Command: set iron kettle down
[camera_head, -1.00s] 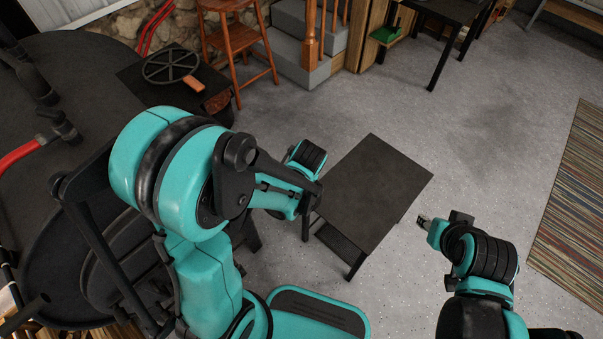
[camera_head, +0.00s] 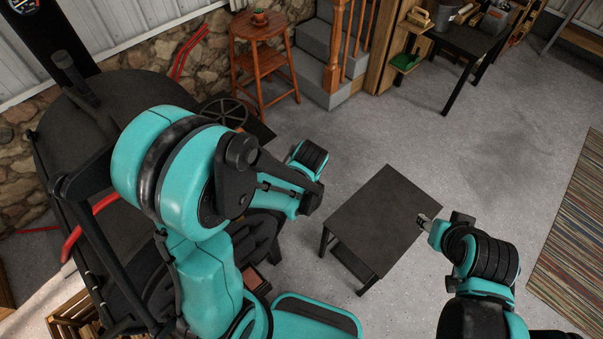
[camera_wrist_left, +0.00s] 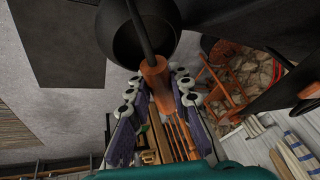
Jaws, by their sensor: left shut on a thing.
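The iron kettle (camera_wrist_left: 122,36) is a round black pot with a dark bail and a wooden grip (camera_wrist_left: 156,80), seen at the top of the left wrist view. My left gripper (camera_wrist_left: 155,92) has its fingers on both sides of the wooden grip and is shut on it. In the head view my left arm hides the left gripper and the kettle. A low black table (camera_head: 385,215) stands on the floor with a bare top; a dark rectangle (camera_wrist_left: 62,38) in the wrist view looks like its top. My right gripper (camera_head: 425,222) is small at the table's right edge; its opening is unclear.
The black barrel stove (camera_head: 115,95) fills the left, partly behind my left arm. A wooden stool (camera_head: 262,60) and grey steps (camera_head: 318,65) stand at the back. A striped rug (camera_head: 575,245) lies at right. Grey floor around the table is open.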

